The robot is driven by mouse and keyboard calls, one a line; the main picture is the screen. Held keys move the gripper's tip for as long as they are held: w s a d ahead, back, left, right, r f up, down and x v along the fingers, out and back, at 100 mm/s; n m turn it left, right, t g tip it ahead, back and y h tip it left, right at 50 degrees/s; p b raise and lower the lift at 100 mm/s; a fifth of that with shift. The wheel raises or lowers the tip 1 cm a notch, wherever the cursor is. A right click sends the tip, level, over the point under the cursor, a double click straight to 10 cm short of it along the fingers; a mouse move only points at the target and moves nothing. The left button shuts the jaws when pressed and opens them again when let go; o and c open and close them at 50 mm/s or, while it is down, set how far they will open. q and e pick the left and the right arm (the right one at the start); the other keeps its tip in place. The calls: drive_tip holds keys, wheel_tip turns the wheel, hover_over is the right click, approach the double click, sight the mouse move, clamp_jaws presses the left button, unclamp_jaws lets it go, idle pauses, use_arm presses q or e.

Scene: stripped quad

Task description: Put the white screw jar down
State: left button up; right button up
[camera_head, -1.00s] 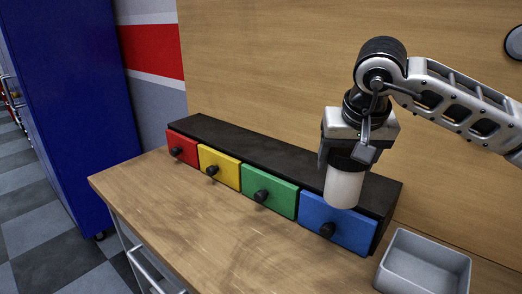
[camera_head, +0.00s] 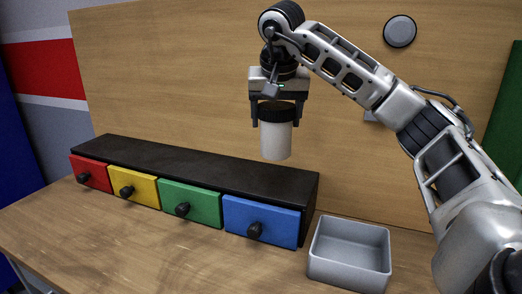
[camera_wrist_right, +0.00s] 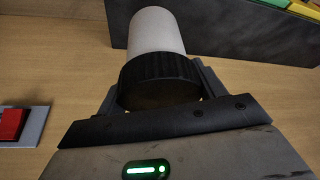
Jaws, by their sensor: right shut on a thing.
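The white screw jar (camera_head: 276,140) has a white body and a black ridged lid. My right gripper (camera_head: 276,112) is shut on it around the lid and holds it upright in the air, in front of the wooden back panel and above the black drawer unit in the head view. In the right wrist view the jar (camera_wrist_right: 157,35) reaches away from the gripper (camera_wrist_right: 160,85), with the lid between the fingers. My left gripper is not in view.
The black drawer unit (camera_head: 200,165) has red, yellow, green and blue drawers, all closed. A grey open bin (camera_head: 350,252), empty, stands right of it on the wooden worktop (camera_head: 130,235). The worktop in front is clear. A red switch (camera_wrist_right: 12,124) shows in the wrist view.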

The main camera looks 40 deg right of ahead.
sight(265, 104)
drive_tip(key=w+f, duration=0.1)
drive_tip(key=f, duration=0.1)
drive_tip(key=w+d+f, duration=0.1)
drive_tip(key=w+f, duration=0.1)
drive_tip(key=f, duration=0.1)
drive_tip(key=w+f, duration=0.2)
drive_tip(key=f, duration=0.1)
drive_tip(key=shift+w+d+f+p, duration=0.1)
drive_tip(key=shift+w+d+p, duration=0.1)
drive_tip(key=shift+p, duration=0.1)
drive_tip(key=shift+s+f, duration=0.1)
drive_tip(key=shift+f, duration=0.25)
drive_tip(key=o, duration=1.2)
drive_tip(key=shift+f, duration=0.15)
drive_tip(key=v, duration=1.2)
drive_tip(key=shift+a, duration=0.1)
